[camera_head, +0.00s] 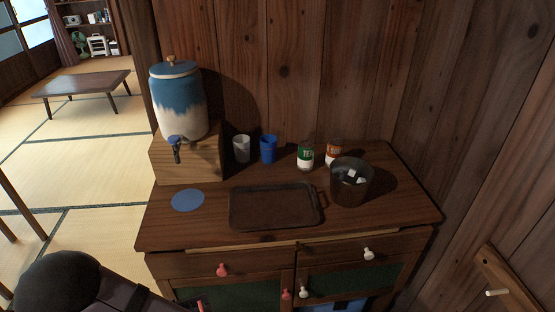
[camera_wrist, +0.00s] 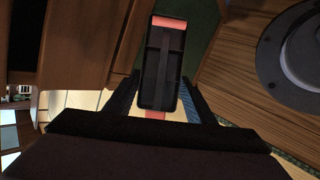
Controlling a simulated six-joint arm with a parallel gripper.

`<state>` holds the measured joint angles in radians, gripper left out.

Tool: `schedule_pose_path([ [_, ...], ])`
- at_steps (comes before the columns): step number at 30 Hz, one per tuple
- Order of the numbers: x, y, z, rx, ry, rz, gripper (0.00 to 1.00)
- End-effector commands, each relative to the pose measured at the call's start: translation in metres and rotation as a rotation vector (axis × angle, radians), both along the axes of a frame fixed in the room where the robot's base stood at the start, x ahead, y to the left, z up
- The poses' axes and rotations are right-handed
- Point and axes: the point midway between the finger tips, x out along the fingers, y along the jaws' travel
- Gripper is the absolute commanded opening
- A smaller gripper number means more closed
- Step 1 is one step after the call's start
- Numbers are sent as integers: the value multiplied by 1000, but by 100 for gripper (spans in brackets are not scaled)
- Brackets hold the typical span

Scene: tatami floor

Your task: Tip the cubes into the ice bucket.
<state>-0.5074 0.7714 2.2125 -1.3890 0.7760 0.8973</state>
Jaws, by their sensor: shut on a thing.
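The ice bucket (camera_head: 350,188) is a dark, see-through-looking round vessel at the right of the cabinet top, upright, with white cubes (camera_head: 352,175) inside it. In the wrist view my gripper (camera_wrist: 162,97) is shut on a dark, narrow tray (camera_wrist: 152,70) with salmon-pink ends and a divider along its middle. I can make out no cubes in the tray; its inside is very dark. In the head view my arm is at the bottom left, in front of the cabinet, and the gripper is below the frame or hidden. The bucket is well to its right.
A brown serving tray (camera_head: 273,207) with handles lies left of the bucket. A blue-and-white dispenser (camera_head: 182,105) stands on a wooden stand, near a white cup (camera_head: 241,149), a blue cup (camera_head: 268,149) and two labelled jars (camera_head: 305,157). A blue round mat (camera_head: 188,200) lies front left.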

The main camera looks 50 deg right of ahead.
Motion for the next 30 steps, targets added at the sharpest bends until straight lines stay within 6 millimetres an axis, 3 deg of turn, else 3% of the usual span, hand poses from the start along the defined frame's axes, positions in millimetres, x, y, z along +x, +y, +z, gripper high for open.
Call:
schedule_pose_path([
  [30, 0, 0, 11, 91, 164, -2, 19],
])
